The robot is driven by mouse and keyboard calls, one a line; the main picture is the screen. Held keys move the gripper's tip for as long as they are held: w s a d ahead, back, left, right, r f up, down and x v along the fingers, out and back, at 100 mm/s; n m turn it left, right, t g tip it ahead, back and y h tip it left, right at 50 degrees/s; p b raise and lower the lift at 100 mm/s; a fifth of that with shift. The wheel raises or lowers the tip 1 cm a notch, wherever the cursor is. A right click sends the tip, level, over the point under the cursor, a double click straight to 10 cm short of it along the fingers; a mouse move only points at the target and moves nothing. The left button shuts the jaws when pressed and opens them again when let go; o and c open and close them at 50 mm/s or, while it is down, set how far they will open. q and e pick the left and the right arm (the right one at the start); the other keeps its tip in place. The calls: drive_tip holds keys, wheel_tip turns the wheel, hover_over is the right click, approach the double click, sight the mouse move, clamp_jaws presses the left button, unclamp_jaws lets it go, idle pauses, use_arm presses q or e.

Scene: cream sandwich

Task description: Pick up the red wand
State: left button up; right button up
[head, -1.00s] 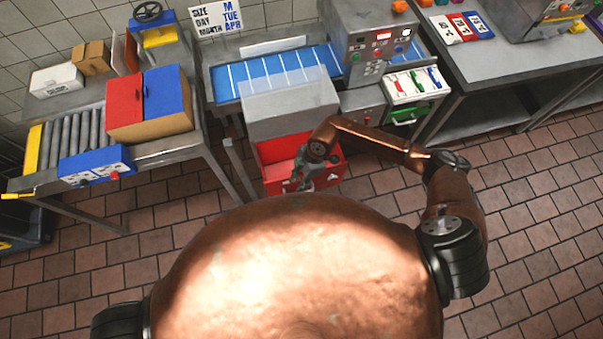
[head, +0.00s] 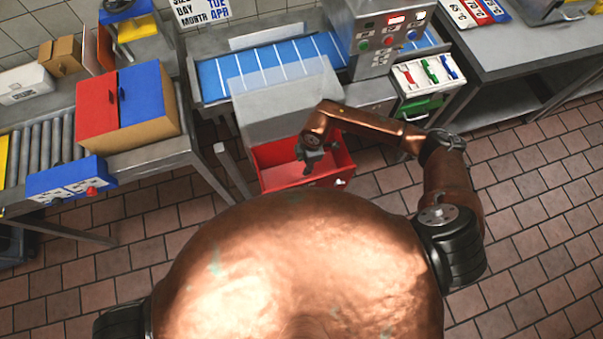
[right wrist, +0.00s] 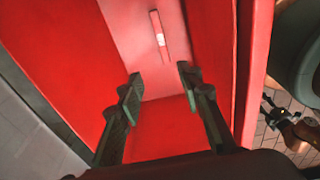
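My right gripper (head: 312,160) is over the red bin (head: 275,184), pointing down into it. In the right wrist view its two fingers (right wrist: 160,82) are apart with nothing between them. Beyond the fingertips a thin red bar with a white band (right wrist: 155,24) lies against the bin's pinkish-red inner surface. It looks like a red wand, clear of both fingers. In the head view the bar cannot be made out. A small red item (head: 407,76) also shows in the white tray (head: 415,98), beside green and blue ones.
Red bin walls rise close on both sides of my right gripper. A grey box-like cover (head: 285,110) stands behind the bin, below the blue conveyor (head: 265,65). A red and blue box (head: 128,105) sits on the left table. The tiled floor at right is clear.

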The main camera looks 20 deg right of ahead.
wheel_tip(320, 180, down, 9)
drive_tip(key=b, duration=0.6)
drive_tip(key=shift+f, duration=0.1)
wheel_tip(320, 180, down, 8)
drive_tip(key=shift+a+r+b, duration=0.15)
drive_tip(key=shift+r+b, duration=0.05)
drive_tip(key=shift+b, duration=0.75)
use_arm(q)
wheel_tip(320, 180, down, 10)
drive_tip(key=s, duration=0.2)
drive_tip(key=shift+r, duration=0.2)
use_arm(e)
drive_tip(key=shift+r, duration=0.1)
drive_tip(key=shift+c, duration=0.6)
clamp_jaws()
